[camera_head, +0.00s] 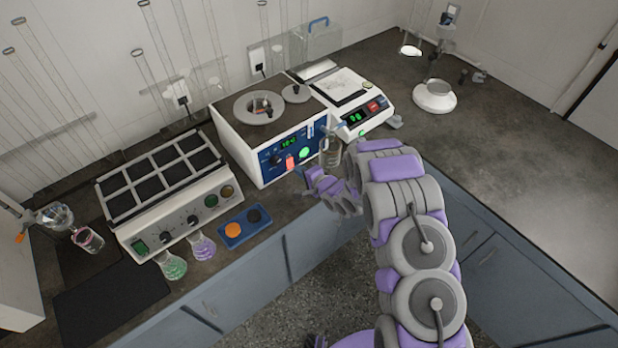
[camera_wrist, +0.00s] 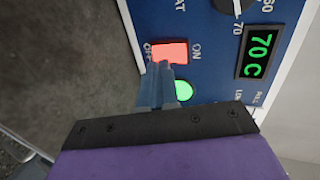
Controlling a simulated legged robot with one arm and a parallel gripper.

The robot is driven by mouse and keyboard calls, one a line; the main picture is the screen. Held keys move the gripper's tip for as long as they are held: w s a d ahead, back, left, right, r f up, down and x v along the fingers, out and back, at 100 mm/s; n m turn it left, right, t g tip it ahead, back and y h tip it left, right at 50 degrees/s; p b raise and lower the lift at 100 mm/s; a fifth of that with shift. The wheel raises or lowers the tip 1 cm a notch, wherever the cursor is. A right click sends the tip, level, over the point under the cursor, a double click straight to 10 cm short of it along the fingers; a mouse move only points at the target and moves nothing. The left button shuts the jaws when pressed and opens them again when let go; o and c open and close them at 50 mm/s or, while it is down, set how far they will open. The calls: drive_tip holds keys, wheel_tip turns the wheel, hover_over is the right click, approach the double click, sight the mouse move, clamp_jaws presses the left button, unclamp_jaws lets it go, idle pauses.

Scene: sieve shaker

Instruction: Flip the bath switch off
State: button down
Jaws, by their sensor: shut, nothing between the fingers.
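The bath (camera_head: 232,140) is a white box with a blue front panel, standing on the bench against the wall. Its switch (camera_head: 290,162) is a glowing red rocker low on that panel. In the wrist view the red switch (camera_wrist: 171,51) lies between the labels OFF on the left and ON on the right. My gripper (camera_head: 303,173) is in front of the panel. In the wrist view my gripper (camera_wrist: 165,67) is shut and empty, its fingertips overlapping the switch's near edge. I cannot tell whether they touch it. A green lamp (camera_wrist: 184,90) is partly hidden by the fingers.
The panel carries a 70 C display (camera_wrist: 262,52) and a dark knob (camera_wrist: 233,4). A glass beaker (camera_head: 331,152) stands right of the panel, close to my arm. A balance (camera_head: 375,107) is further right.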

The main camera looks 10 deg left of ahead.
sight(290, 163)
drive_tip(key=shift+x, duration=1.3)
drive_tip(key=shift+f, duration=0.1)
drive_tip(key=shift+w+r+p, duration=0.15)
drive_tip(key=shift+r+p, duration=0.6)
drive_tip(key=shift+r, duration=0.2)
